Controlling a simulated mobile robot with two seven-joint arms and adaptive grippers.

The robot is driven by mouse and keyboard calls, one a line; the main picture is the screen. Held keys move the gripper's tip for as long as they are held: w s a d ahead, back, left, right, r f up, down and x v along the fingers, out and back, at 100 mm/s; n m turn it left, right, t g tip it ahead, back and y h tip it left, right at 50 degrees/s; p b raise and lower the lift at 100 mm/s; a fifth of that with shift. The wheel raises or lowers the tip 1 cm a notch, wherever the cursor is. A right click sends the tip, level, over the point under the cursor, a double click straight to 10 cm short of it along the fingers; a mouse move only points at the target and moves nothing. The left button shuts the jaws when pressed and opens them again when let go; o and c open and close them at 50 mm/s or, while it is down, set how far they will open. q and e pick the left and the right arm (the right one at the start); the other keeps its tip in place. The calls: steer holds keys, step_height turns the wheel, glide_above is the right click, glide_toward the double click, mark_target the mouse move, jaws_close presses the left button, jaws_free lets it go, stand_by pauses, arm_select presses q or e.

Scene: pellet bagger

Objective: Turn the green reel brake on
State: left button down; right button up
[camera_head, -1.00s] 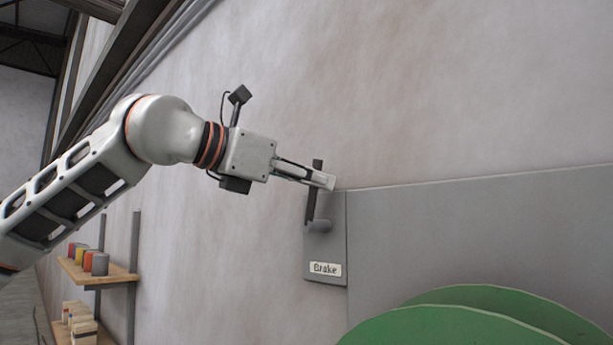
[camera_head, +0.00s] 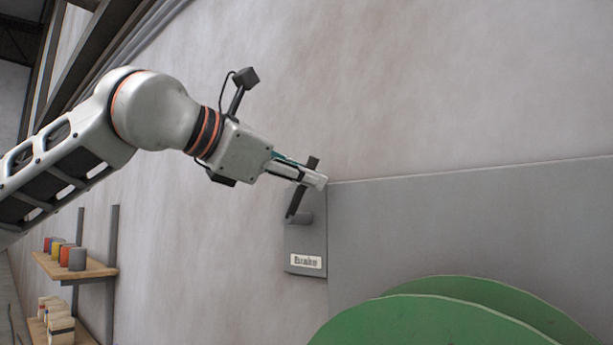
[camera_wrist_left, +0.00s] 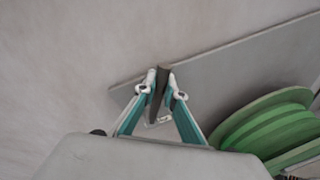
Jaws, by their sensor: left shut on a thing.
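The brake lever (camera_head: 296,202) is a dark bar on a grey plate (camera_head: 305,238) with a label (camera_head: 306,262) reading "Brake". The lever leans, its top tilted to the right. My left gripper (camera_head: 318,180) is shut on the lever near its upper end. In the left wrist view the lever (camera_wrist_left: 157,100) stands between the two fingertips (camera_wrist_left: 162,90). The green reel (camera_head: 440,315) is at the lower right and also shows in the left wrist view (camera_wrist_left: 268,125). My right gripper is not in view.
A grey panel (camera_head: 470,220) is fixed to the wall right of the brake plate. Wooden shelves (camera_head: 85,270) with several coloured cans and boxes stand at the lower left. The wall above the lever is bare.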

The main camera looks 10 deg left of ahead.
arm_select(q)
steer(key=c, duration=2.1)
jaws_free()
steer(key=v, duration=1.2)
